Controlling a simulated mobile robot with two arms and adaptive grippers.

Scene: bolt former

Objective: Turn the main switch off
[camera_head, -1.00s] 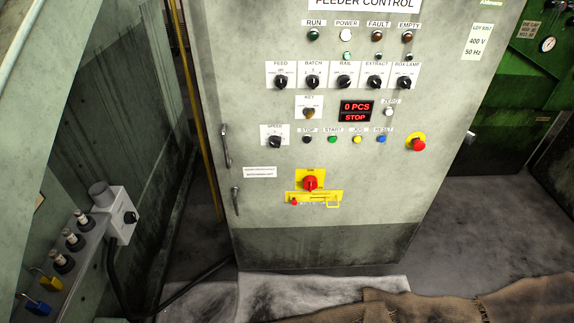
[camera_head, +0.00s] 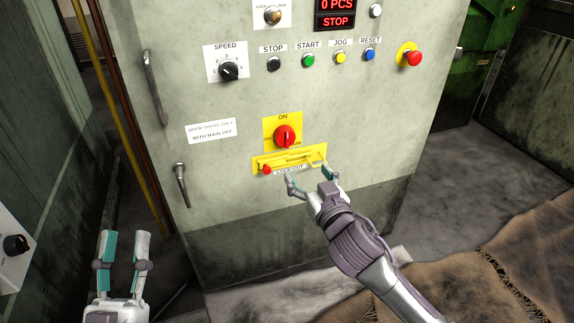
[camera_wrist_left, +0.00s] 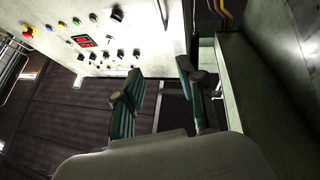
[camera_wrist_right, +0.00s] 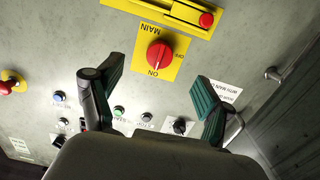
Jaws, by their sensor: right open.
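The main switch (camera_head: 285,137) is a red rotary knob on a yellow plate, low on the grey cabinet front. In the right wrist view the red knob (camera_wrist_right: 159,56) shows beyond my fingers, its pointer line toward ON. Below it in the head view is a yellow lockout bar (camera_head: 290,162) with a red knob at its left end. My right gripper (camera_head: 309,180) is open and empty, just below and in front of the lockout bar, apart from the switch. My left gripper (camera_head: 124,242) is open and empty at lower left, away from the cabinet's controls; it shows in the left wrist view (camera_wrist_left: 165,95).
Above the switch are a speed dial (camera_head: 229,70), several push buttons and a red emergency stop (camera_head: 413,58). Door handles (camera_head: 181,184) stick out at left. A grey switch box (camera_head: 15,245) stands at far left. Brown cloth (camera_head: 500,270) lies on the floor at right.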

